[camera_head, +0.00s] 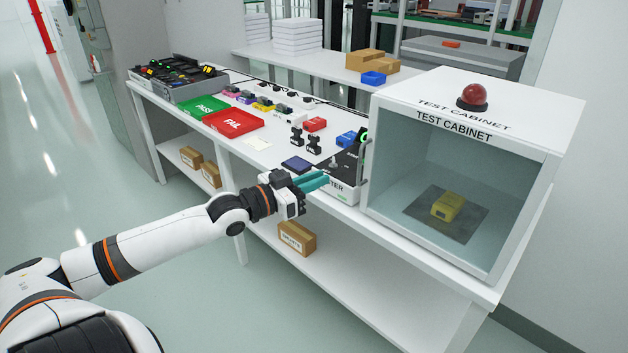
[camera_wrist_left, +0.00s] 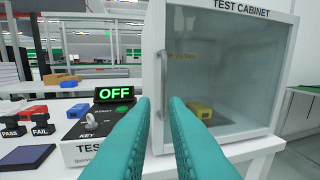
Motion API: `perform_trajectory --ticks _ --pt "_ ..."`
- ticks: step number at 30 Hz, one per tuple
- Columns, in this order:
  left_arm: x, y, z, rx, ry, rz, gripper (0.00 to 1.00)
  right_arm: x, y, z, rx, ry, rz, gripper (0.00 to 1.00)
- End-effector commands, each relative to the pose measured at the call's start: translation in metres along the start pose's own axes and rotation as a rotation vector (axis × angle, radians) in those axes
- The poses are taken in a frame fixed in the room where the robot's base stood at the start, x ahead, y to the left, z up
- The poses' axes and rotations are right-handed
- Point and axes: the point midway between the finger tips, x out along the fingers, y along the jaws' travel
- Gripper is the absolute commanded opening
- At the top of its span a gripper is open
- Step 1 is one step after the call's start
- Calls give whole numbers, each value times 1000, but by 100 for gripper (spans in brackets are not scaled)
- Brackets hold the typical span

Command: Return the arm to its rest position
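My left arm comes in from the left in the head view, and its gripper (camera_head: 312,182) with teal fingers is in front of the table's edge, near the tester box (camera_head: 343,191). In the left wrist view the two teal fingers (camera_wrist_left: 159,125) stand apart with nothing between them, so the gripper is open and empty. The tester's display (camera_wrist_left: 114,93) reads OFF, and a key switch (camera_wrist_left: 95,118) sits on its top. The white test cabinet (camera_head: 480,125) stands right of the gripper, with a yellow block (camera_head: 447,206) inside on a dark mat. My right gripper is not in view.
The white table (camera_head: 290,160) holds a green PASS tray (camera_head: 203,107), a red FAIL tray (camera_head: 234,123), two black stamps and small coloured parts. A red dome lamp (camera_head: 472,96) tops the cabinet. Boxes (camera_head: 297,238) sit on the lower shelf. The floor at left is clear.

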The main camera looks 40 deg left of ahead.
Motion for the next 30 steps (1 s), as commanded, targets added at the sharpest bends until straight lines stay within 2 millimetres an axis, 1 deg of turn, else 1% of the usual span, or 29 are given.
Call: perform_trajectory --ticks 17,20,23,25,26,27,29,30 --pt "-1 -1 0 -1 0 -2 14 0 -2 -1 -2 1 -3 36" --pt "-2 5 -6 -3 8 14 14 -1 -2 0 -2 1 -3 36" --pt "-6 25 -31 -7 44 73 14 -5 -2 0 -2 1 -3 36" --pt "-14 47 -64 -12 93 138 14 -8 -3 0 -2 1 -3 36" --pt "-19 57 -81 -14 119 170 14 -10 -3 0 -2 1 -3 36" --pt "-27 68 -107 -15 160 212 14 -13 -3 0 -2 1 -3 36" --pt "-41 83 -150 -18 231 272 14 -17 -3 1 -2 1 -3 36" --pt "-52 89 -179 -21 280 306 14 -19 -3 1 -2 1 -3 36"
